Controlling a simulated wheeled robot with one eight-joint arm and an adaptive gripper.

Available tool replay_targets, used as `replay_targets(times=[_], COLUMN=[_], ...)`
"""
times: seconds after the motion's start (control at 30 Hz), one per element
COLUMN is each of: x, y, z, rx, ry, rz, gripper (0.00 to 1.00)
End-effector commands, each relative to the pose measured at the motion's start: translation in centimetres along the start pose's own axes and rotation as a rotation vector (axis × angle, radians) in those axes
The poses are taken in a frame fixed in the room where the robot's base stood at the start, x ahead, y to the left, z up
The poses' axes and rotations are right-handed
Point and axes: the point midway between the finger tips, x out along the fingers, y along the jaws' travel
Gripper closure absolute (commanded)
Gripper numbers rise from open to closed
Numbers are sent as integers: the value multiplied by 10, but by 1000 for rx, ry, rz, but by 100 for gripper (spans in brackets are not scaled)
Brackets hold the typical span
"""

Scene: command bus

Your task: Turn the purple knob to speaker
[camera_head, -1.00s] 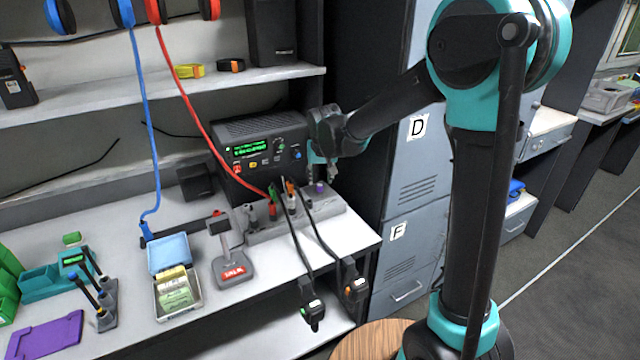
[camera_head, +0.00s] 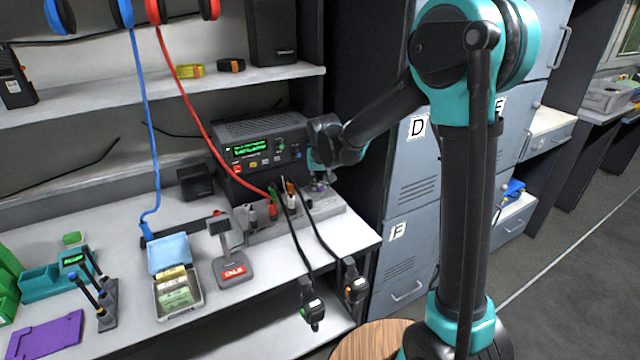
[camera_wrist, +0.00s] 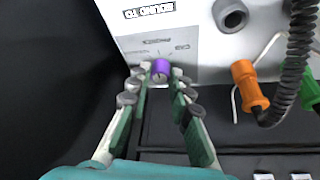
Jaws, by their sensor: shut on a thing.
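The purple knob (camera_wrist: 160,70) sits on a pale panel (camera_wrist: 200,50) in the wrist view, with an upside-down label reading "SOUND TO" (camera_wrist: 148,10) above it. Small dial markings beside the knob are too small to read. My gripper (camera_wrist: 162,73) has a fingertip on each side of the knob and is shut on it. In the head view my gripper (camera_head: 320,178) reaches down to the right end of the grey panel on the desk, and only a bit of purple shows under it. Which marking the knob points to cannot be told.
An orange plug (camera_wrist: 246,88) and a green plug (camera_wrist: 311,90) stand to the right of the knob, with a dark coiled cable. A black radio (camera_head: 262,150) stands behind the panel. Two handsets hang at the desk's front edge, and lockers (camera_head: 408,180) stand to the right.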

Motion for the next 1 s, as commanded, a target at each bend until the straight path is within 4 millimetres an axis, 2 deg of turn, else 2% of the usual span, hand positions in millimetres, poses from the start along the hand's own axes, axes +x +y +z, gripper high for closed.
replay_targets(times=[0.27,0.47,1.0], x=[0,0,0], y=[0,1,4], z=[0,0,-1], rx=[-18,-95,-500], ry=[0,0,1], rz=[-8,-41,-209], gripper=[100,100,100])
